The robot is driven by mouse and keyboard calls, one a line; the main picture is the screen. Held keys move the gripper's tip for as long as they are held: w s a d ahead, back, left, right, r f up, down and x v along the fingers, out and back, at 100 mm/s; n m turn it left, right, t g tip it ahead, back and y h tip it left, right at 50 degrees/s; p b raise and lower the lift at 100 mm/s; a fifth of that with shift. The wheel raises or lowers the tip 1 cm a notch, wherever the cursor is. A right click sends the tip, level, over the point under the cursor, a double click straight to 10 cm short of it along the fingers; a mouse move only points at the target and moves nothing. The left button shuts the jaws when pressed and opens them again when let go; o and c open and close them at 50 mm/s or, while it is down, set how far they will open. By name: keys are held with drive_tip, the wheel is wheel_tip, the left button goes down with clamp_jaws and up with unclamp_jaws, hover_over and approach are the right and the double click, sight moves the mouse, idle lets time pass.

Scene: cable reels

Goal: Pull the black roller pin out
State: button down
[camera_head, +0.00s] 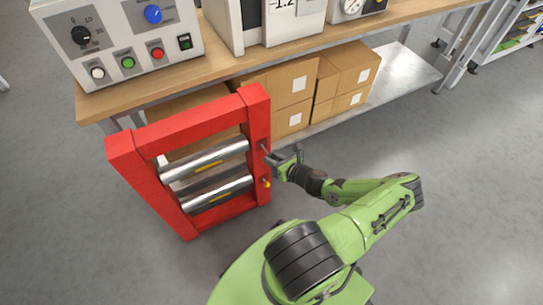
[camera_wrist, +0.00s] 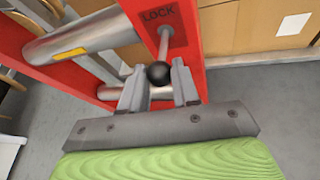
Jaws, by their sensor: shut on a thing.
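The black roller pin (camera_wrist: 158,73) has a round black knob on a thin grey rod. In the wrist view the rod runs from the red frame's post, beside a dark "LOCK" label, toward me. How much of the rod sits inside the post is hidden. My gripper (camera_wrist: 158,86) is shut on the knob, with one finger on each side. In the head view my gripper (camera_head: 272,158) is at the right post of the red frame (camera_head: 258,115), at the upper roller's end, and hides most of the pin.
A yellow-orange knob (camera_head: 267,184) is just below my gripper. A wooden bench (camera_head: 225,65) with cardboard boxes (camera_head: 345,75) beneath stands behind. The grey floor at right is clear.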

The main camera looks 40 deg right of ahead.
drive_tip(key=c, duration=0.8)
unclamp_jaws()
drive_tip(key=shift+s, duration=0.15)
drive_tip(key=p+v, duration=0.4)
drive_tip(key=v, duration=1.1)
drive_tip(key=shift+s+r, duration=0.15)
drive_tip(key=shift+s, duration=0.2)
